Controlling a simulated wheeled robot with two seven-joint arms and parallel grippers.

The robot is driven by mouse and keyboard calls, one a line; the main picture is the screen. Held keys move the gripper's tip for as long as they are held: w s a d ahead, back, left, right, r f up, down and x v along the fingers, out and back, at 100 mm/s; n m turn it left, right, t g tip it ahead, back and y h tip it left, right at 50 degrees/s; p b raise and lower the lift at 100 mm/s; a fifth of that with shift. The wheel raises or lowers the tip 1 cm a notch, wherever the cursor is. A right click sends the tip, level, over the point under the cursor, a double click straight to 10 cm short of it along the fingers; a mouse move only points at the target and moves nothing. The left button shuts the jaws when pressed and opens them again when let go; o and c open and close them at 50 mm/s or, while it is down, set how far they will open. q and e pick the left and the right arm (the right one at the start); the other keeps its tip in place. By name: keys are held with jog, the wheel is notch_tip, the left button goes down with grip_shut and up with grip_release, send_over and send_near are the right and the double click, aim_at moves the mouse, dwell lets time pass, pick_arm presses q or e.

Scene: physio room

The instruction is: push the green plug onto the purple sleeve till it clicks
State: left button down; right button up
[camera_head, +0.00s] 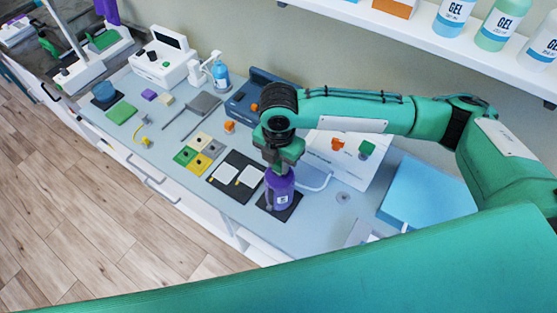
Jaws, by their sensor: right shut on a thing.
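The purple sleeve (282,192) stands upright on a black square pad near the front edge of the counter. A small white label is on its side. My right gripper (281,168) points down right over the top of the sleeve and is shut. The green plug seems to be in its jaws, but it is hard to tell apart from my green wrist. Whether plug and sleeve touch, or how deep the plug sits, is hidden by the gripper. My left gripper is out of view.
Left of the sleeve lie a black tray (236,156) with white cards and coloured square tiles (186,155). A blue case (251,91) and a white board (325,158) are behind. A blue box (430,193) is at right. A gel-bottle shelf (460,58) overhangs the back.

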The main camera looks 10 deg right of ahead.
jog(key=shift+p, duration=0.95)
dwell(1.1)
jog(key=shift+f+b, duration=0.5)
jog(key=shift+f, duration=0.6)
dwell(1.0)
jog(key=shift+s+f+p, duration=0.1)
jog(key=shift+f+p, duration=0.1)
jog(key=shift+p, duration=0.6)
dwell(3.2)
